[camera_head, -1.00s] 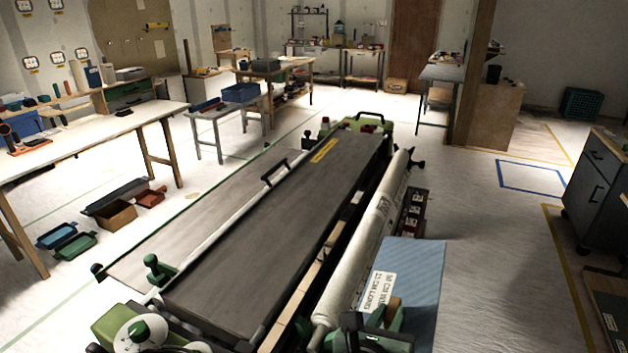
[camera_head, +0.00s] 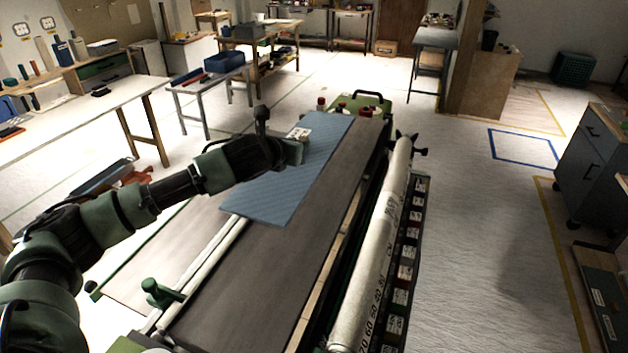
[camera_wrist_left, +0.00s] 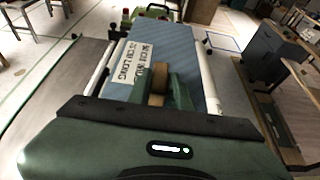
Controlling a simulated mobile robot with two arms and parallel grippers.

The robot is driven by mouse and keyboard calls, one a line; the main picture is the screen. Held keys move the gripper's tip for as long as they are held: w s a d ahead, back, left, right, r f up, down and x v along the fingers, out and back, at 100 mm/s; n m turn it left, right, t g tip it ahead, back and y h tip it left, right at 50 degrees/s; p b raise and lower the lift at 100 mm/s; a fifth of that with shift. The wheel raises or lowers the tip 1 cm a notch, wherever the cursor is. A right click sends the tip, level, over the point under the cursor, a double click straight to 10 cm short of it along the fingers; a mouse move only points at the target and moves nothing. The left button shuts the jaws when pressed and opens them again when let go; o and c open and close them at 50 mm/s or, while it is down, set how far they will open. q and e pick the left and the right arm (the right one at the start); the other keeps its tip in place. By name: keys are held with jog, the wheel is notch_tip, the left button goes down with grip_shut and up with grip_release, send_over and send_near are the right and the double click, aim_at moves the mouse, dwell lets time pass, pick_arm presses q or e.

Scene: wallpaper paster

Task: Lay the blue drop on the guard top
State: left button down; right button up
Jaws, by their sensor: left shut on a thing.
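The blue drop (camera_head: 292,178) is a flat light-blue sheet with a white printed label. It extends over the far half of the guard top (camera_head: 245,265), the long dark-grey surface of the machine. I cannot tell whether it touches that surface or hangs just above it. My left gripper (camera_head: 300,150) is shut on the drop near its label. My right gripper is not in view.
A white paper roll (camera_head: 375,245) runs along the machine's right side, beside a row of labelled boxes (camera_head: 405,265). A green clamp knob (camera_head: 158,292) stands at the near left. The near guard top is bare.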

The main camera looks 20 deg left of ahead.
pick_arm(q)
jog(key=shift+w+a+r, duration=0.1)
jog(key=shift+a+r, duration=0.05)
jog(key=shift+a, duration=0.25)
notch_tip(320, 180, down, 15)
jog(key=shift+d+r+p, duration=0.1)
jog(key=shift+r+p, duration=0.05)
jog(key=shift+p, duration=0.15)
notch_tip(320, 180, down, 4)
jog(key=shift+r, duration=0.1)
jog(key=shift+f, duration=0.55)
jog(key=c, duration=1.3)
grip_release()
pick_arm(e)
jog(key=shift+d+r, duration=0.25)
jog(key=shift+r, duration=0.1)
pick_arm(q)
jog(key=shift+r, duration=0.1)
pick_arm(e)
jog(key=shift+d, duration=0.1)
